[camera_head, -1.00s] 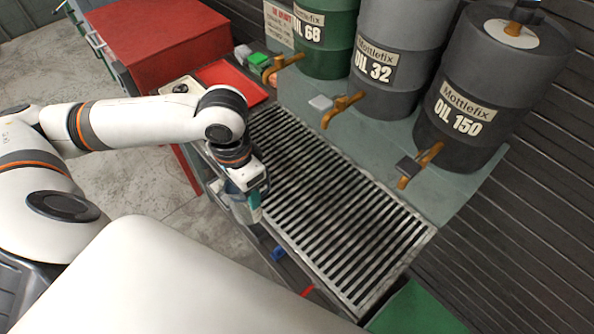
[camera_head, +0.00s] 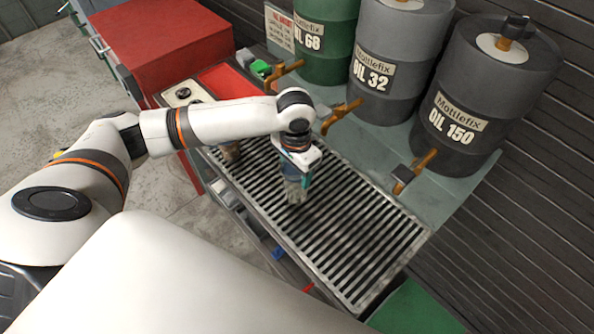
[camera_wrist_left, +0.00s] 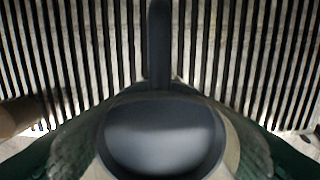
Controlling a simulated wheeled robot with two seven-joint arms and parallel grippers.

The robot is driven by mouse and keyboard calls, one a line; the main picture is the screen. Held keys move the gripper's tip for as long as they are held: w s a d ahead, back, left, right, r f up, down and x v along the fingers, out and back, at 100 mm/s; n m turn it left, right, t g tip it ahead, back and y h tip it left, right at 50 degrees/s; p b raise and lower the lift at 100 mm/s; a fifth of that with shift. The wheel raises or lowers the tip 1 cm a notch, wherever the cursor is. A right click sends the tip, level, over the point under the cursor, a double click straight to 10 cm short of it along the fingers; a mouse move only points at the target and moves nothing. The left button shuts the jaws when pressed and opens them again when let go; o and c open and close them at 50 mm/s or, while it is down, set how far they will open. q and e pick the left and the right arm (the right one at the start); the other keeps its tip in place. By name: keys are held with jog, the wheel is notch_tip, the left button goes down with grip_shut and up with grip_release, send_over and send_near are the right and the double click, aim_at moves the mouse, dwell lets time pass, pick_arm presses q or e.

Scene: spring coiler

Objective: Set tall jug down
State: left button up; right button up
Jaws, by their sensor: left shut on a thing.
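My left gripper (camera_head: 304,178) is shut on the tall jug (camera_head: 293,191), a greyish vessel mostly hidden under the wrist in the head view. The jug is upright over the slatted metal grate (camera_head: 352,290); I cannot tell whether its base touches the slats. In the left wrist view the jug's dark round top (camera_wrist_left: 163,135) fills the lower middle, with a narrow dark spout (camera_wrist_left: 159,45) pointing up the picture. The green gripper fingers lie on both sides of it. The grate (camera_wrist_left: 240,50) lies behind. My right gripper is not in view.
A brownish object (camera_head: 230,152) stands at the grate's left end, partly behind my arm. Three oil drums with orange taps line the back: OIL 68 (camera_head: 325,65), OIL 32 (camera_head: 390,95) and OIL 150 (camera_head: 470,140). The grate's right part is clear. A red cabinet (camera_head: 150,45) stands at left.

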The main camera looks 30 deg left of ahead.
pick_arm(q)
jog(key=shift+w+f, duration=0.2)
jog(key=shift+f, duration=0.7)
jog(key=shift+p, duration=0.3)
jog(key=o, duration=1.4)
jog(key=shift+f, duration=0.1)
jog(key=shift+c, duration=0.2)
